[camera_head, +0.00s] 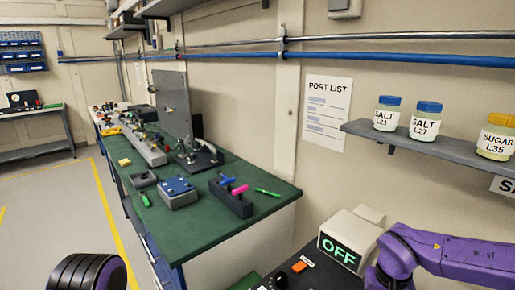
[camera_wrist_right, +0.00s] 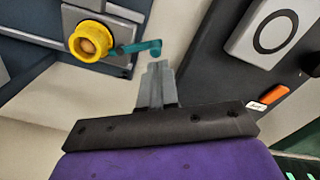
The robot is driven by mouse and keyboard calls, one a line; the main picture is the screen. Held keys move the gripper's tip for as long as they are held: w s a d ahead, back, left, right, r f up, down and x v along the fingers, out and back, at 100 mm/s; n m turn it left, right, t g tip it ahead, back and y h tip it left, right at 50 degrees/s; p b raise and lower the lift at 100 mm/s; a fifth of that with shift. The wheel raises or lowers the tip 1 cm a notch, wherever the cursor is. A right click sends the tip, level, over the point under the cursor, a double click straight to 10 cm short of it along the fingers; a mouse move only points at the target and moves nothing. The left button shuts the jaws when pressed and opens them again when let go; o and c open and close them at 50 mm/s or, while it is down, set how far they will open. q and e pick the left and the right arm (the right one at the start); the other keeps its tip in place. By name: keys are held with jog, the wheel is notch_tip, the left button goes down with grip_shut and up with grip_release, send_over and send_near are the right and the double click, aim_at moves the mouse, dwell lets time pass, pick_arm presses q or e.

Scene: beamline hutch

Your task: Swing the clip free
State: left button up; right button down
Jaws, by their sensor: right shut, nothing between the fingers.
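In the right wrist view, a teal clip (camera_wrist_right: 132,48) reaches sideways from a yellow ring (camera_wrist_right: 84,42) with a brown-orange centre. The ring sits on a grey plate. The clip's rounded free end lies just above the fingertips of my right gripper (camera_wrist_right: 157,66). The fingers are together, with nothing between them. I cannot tell whether they touch the clip. In the head view, the clip and the right gripper do not show; only my purple right arm comes in at the lower right. My left gripper is not in view.
A dark panel with a white ringed plate (camera_wrist_right: 270,30) and an orange switch (camera_wrist_right: 273,94) lies to the right of the fingers. The head view shows a box reading OFF (camera_head: 338,251), a green-topped bench (camera_head: 235,222) with several devices, and a shelf (camera_head: 420,147) with jars.

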jog(key=shift+s+a, duration=0.1)
jog(key=shift+s+a+p, duration=0.3)
jog(key=shift+s+p, duration=0.2)
jog(key=shift+p, duration=0.05)
jog(key=shift+s+a+r+p, duration=0.1)
jog(key=shift+s+p, duration=0.15)
jog(key=shift+p, duration=0.15)
jog(key=shift+s, duration=0.2)
jog(key=shift+s+a, duration=0.1)
jog(key=shift+s, duration=0.1)
jog(key=shift+p, duration=0.3)
